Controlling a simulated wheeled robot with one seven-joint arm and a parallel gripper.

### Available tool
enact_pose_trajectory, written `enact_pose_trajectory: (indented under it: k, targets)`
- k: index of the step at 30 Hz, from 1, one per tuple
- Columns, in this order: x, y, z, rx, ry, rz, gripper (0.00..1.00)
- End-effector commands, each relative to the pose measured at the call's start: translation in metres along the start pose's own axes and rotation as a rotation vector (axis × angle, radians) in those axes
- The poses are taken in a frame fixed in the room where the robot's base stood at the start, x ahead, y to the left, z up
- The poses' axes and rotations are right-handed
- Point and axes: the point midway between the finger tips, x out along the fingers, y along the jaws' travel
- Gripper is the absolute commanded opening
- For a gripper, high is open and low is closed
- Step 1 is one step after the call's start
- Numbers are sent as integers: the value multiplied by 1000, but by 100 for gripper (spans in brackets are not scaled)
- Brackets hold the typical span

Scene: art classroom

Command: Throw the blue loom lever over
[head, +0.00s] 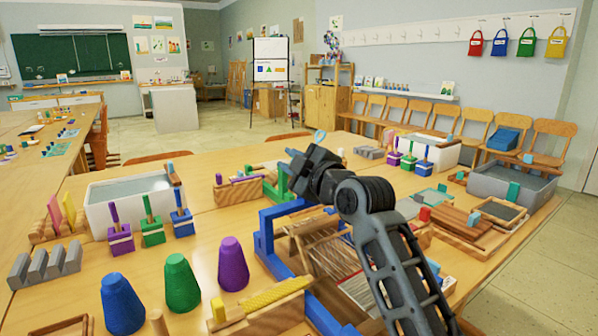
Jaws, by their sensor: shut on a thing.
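The loom (262,243) stands on the near table, with a blue frame, a wooden part and pale threads with red stripes. My arm crosses in front of it and hides its right part. My gripper (294,158) is black and sits above the loom's far end, its jaws shut. The blue lever is mostly hidden at the gripper, and the grip itself does not show clearly. A small light-blue piece (320,135) shows just above the gripper; I cannot tell whether it belongs to the lever.
Blue, green and purple cones (182,283) stand left of the loom. A white tub (130,202) and several coloured stamps (152,231) are behind them. A green stand (281,183) is close to the gripper. Wooden frames (500,212) and a grey tub (510,183) fill the right side.

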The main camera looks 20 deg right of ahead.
Motion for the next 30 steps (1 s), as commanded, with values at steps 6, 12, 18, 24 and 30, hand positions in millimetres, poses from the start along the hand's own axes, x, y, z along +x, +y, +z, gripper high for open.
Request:
enact_pose_trajectory:
  k: [6, 12, 18, 24, 30]
  targets:
    - [-1, -7, 0, -108, -6, 3, 0]
    - [-1, -10, -2, -157, -6, 2, 0]
    - [-1, -11, -3, -172, -6, 2, 0]
    - [-1, -11, -3, -172, -6, 2, 0]
    - [-1, -11, -4, -171, -6, 1, 32]
